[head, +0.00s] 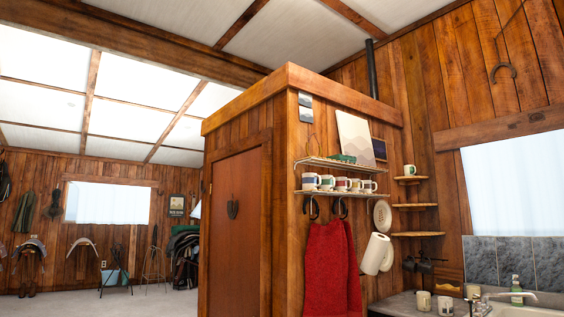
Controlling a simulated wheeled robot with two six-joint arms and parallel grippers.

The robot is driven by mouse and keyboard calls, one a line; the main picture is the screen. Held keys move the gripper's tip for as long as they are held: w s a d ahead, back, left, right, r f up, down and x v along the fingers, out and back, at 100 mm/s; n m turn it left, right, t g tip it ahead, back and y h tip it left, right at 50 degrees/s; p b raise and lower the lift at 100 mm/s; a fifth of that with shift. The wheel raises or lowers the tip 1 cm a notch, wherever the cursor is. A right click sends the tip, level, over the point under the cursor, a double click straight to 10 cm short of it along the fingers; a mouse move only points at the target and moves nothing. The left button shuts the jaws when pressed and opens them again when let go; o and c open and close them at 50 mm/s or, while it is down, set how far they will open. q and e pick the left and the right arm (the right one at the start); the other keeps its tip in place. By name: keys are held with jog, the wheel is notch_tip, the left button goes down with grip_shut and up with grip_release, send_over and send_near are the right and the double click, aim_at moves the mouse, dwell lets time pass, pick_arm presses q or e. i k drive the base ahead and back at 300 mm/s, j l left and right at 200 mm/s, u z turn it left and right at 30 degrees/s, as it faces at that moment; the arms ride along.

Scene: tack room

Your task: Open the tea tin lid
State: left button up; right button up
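I cannot make out a tea tin or its lid in the head view. Several small light-coloured containers stand on the counter at the lower right; one container (424,301) is near the counter's left part. They look like mugs, and none can be told as a tin. Neither of my grippers shows in the view.
The grey counter (392,304) has a sink faucet (490,299) and a soap bottle (516,290). A shelf of mugs (310,182), a red towel (331,268) and a paper roll (376,254) hang left of it. A wooden door (236,240) and open floor (120,303) lie further left.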

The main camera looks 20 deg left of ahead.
aim_at(354, 157)
jog(key=u, duration=0.15)
jog(key=i+l, duration=0.1)
jog(key=i, duration=0.3)
jog(key=i+l, duration=0.15)
jog(key=i, duration=0.3)
